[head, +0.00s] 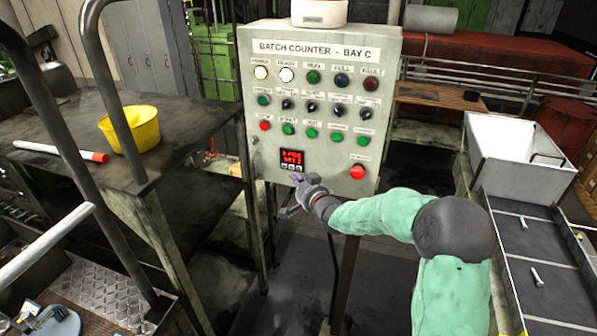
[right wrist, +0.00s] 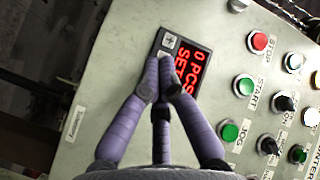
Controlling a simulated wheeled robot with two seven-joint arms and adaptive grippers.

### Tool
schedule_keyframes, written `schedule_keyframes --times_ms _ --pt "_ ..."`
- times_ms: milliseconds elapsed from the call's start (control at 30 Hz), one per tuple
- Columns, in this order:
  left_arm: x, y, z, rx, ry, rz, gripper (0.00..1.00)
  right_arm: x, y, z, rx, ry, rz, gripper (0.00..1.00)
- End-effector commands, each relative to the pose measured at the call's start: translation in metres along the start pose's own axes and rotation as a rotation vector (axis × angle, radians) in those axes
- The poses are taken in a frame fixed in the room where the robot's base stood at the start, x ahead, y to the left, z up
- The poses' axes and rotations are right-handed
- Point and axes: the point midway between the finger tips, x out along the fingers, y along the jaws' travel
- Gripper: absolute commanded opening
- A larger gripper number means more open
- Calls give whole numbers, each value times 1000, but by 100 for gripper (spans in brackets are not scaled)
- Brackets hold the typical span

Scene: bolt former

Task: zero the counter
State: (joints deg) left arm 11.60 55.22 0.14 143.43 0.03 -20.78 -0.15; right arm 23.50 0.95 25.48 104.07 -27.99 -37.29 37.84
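The batch counter (head: 291,157) is a small black unit with red digits and a row of small buttons under its display, set low in the grey panel. In the right wrist view the counter (right wrist: 196,78) is turned sideways; "0 PCS" and part of "SET" show, and the rest is hidden. A plus button (right wrist: 169,42) is clear, while my fingers cover the other buttons. My right gripper (head: 297,185) is just below and in front of the counter. Its fingertips (right wrist: 163,90) are together and empty, over the button row; I cannot tell whether they touch. My left gripper is out of view.
The grey control panel (head: 330,185) carries lamps, knobs and buttons, with a red mushroom button (head: 358,172) right of the counter. A yellow bucket (head: 135,128) stands on a bench at left. A conveyor (head: 540,260) with a white bin (head: 520,150) is at right.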

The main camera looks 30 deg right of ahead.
Motion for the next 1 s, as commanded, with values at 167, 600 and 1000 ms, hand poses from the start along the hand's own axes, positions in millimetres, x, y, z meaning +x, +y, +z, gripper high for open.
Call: schedule_keyframes --times_ms 167,600,1000 --pt "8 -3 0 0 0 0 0 -11 -8 9 0 0 -2 0" --pt "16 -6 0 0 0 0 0 -30 -22 22 -1 0 0 0" --pt "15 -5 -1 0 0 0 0 -30 -22 22 -1 0 0 0"
